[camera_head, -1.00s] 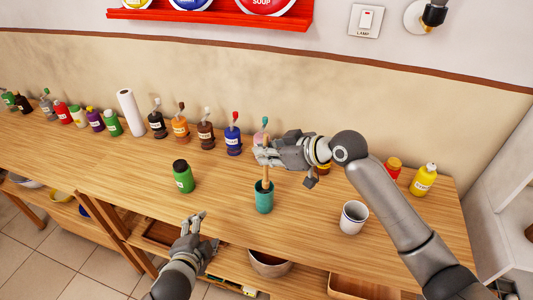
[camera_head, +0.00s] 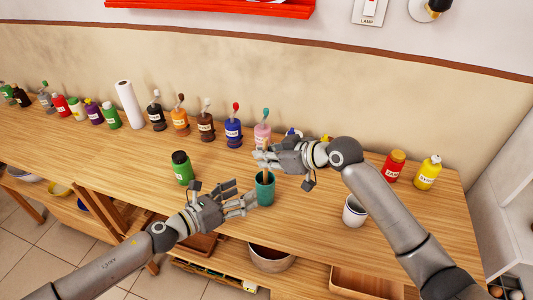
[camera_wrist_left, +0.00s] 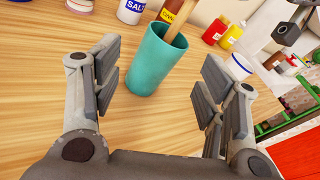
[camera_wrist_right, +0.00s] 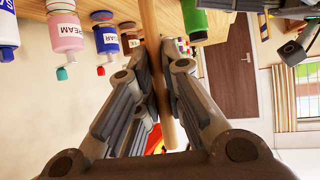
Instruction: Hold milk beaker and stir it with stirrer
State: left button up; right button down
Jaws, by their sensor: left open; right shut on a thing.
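The teal beaker (camera_head: 265,190) stands upright on the wooden table. It also shows in the left wrist view (camera_wrist_left: 155,65), ahead of and between the fingers. The wooden stirrer (camera_wrist_left: 180,20) has its lower end inside the beaker. My right gripper (camera_head: 262,158) is shut on the stirrer above the beaker; the stick (camera_wrist_right: 150,40) runs between its fingers in the right wrist view. My left gripper (camera_head: 250,200) is open, low beside the beaker on its left, with its fingers pointing at it. The beaker's contents are hidden.
A green bottle (camera_head: 181,168) stands left of the beaker and a white cup (camera_head: 354,211) to its right. Several bottles with pumps line the back near the wall. Red (camera_head: 394,166) and yellow (camera_head: 427,174) bottles stand at the right. The table's front edge is close.

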aim_at(258, 196)
pick_arm(q)
jog(key=f+m, duration=0.1)
jog(key=a+f+m+g, duration=0.1)
jog(key=m, duration=0.1)
jog(key=f+m+g, duration=0.1)
jog(key=shift+s+a+f+m, duration=0.15)
jog(key=shift+a+m, duration=0.15)
jog(key=shift+a, duration=0.1)
pick_arm(e)
jog(key=shift+f, duration=0.75)
pick_arm(q)
jog(key=shift+d+f+g+b, duration=0.1)
jog(key=shift+g+b, duration=0.2)
pick_arm(e)
jog(key=shift+a, duration=0.1)
pick_arm(q)
jog(key=b+x, duration=0.1)
jog(key=x, duration=0.6)
jog(key=shift+w+d, duration=0.2)
jog(key=shift+d, duration=0.1)
pick_arm(e)
jog(key=shift+f, duration=0.65)
pick_arm(q)
jog(key=shift+b+x, duration=0.4)
jog(key=shift+x, duration=0.65)
pick_arm(e)
jog(key=shift+f, duration=0.3)
pick_arm(q)
jog(key=c, duration=0.9)
jog(key=shift+c, duration=0.2)
